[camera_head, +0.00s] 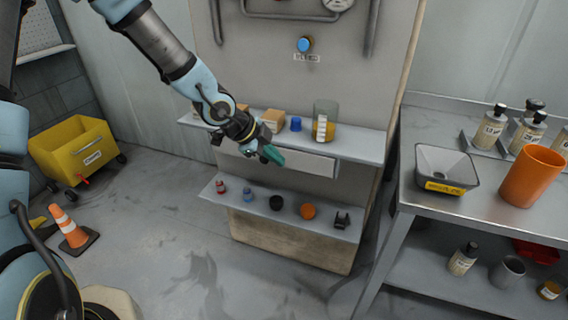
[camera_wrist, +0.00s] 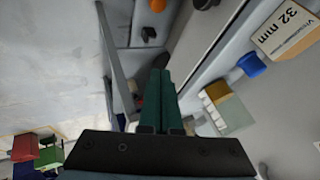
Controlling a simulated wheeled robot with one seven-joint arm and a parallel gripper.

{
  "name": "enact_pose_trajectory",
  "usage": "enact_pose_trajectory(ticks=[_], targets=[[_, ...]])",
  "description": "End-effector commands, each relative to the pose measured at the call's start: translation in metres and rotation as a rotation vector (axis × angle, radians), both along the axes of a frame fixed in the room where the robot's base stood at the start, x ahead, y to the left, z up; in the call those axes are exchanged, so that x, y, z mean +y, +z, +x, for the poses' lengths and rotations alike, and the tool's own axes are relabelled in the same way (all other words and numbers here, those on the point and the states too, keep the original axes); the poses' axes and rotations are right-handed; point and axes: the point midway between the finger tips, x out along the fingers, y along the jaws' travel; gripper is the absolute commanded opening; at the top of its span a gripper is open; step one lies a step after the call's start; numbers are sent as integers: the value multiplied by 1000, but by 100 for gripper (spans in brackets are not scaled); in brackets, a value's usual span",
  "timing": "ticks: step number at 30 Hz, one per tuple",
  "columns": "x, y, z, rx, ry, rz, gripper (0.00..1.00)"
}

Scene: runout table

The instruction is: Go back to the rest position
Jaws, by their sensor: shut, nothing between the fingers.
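My gripper (camera_head: 272,155) is in front of the upper shelf (camera_head: 355,143) of the grey panel, above the lower shelf (camera_head: 236,199). Its green fingers are together, with nothing between them. In the wrist view my gripper (camera_wrist: 161,75) points past the shelf edges, and its two fingers lie side by side.
The upper shelf holds boxes (camera_head: 273,119), a blue cup (camera_head: 296,124) and a glass jar (camera_head: 324,121). The lower shelf holds several small parts, including an orange ball (camera_head: 308,211). A metal table (camera_head: 403,190) stands right; a yellow cart (camera_head: 75,150) and cone (camera_head: 71,231) stand left.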

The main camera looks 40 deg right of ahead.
Motion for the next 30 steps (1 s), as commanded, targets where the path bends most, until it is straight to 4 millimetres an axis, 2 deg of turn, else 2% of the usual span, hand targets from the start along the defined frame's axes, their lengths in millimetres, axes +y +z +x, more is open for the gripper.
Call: enact_pose_trajectory(ticks=[3, 7, 17, 20, 23, 26, 27, 29, 30], targets=[[10, 14, 2, 0, 2, 0, 0], [17, 22, 2, 0, 1, 1, 0], [21, 26, 3, 0, 5, 4, 0], [36, 24, 14, 9, 70, 40, 0], [74, 22, 37, 34, 239, 124, 0], [135, 25, 66, 78, 516, 228, 0], [163, 28, 76, 103, 648, 265, 0], [206, 35, 87, 142, 853, 310, 0], [234, 41, 91, 173, 994, 333, 0]])
